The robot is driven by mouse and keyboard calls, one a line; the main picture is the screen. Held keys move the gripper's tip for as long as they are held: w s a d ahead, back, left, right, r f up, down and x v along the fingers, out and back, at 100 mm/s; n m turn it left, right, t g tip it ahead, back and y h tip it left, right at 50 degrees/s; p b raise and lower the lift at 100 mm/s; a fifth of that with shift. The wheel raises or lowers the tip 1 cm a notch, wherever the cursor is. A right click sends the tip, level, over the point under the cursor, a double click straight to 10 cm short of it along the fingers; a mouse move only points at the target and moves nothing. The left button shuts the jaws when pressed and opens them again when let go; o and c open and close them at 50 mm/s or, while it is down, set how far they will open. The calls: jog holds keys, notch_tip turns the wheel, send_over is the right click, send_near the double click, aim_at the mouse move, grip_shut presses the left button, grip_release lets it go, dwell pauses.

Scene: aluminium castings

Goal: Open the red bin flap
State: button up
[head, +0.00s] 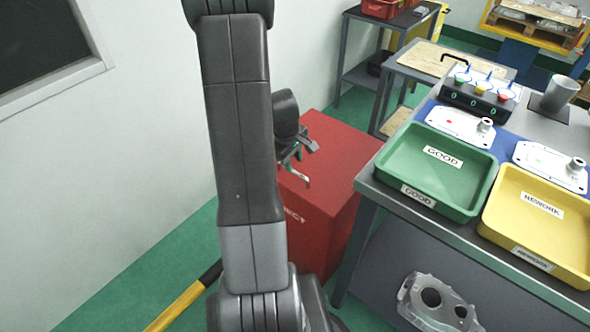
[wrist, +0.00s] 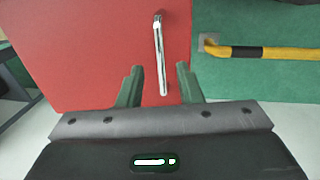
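The red bin (head: 343,165) stands on the floor beside the workbench, with part of the word REJECT showing on its front. My arm hides its left part. My gripper (head: 299,158) is over the bin's top near its left side. In the wrist view the red surface (wrist: 75,60) fills the left and middle. A silver bar handle (wrist: 160,50) sits on it, and the head view also shows a handle (head: 298,177) just below my gripper. My gripper's two fingers (wrist: 159,67) are open, one on each side of the handle's near end in the picture. I cannot tell whether they touch it. The flap looks shut.
The workbench on the right holds a green GOOD tray (head: 450,185), a yellow REWORK tray (head: 500,220) and castings (head: 460,125). A yellow and black rail (head: 185,305) is low on the left; it also shows in the wrist view (wrist: 280,53). A white wall is left.

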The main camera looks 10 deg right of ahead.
aim_at(296, 172)
jog(key=shift+w+d+f+b, duration=0.15)
jog(key=shift+f, duration=0.9)
jog(key=shift+w+d+f+b, duration=0.1)
jog(key=shift+d+f+b, duration=0.05)
jog(key=shift+f, duration=0.9)
grip_shut()
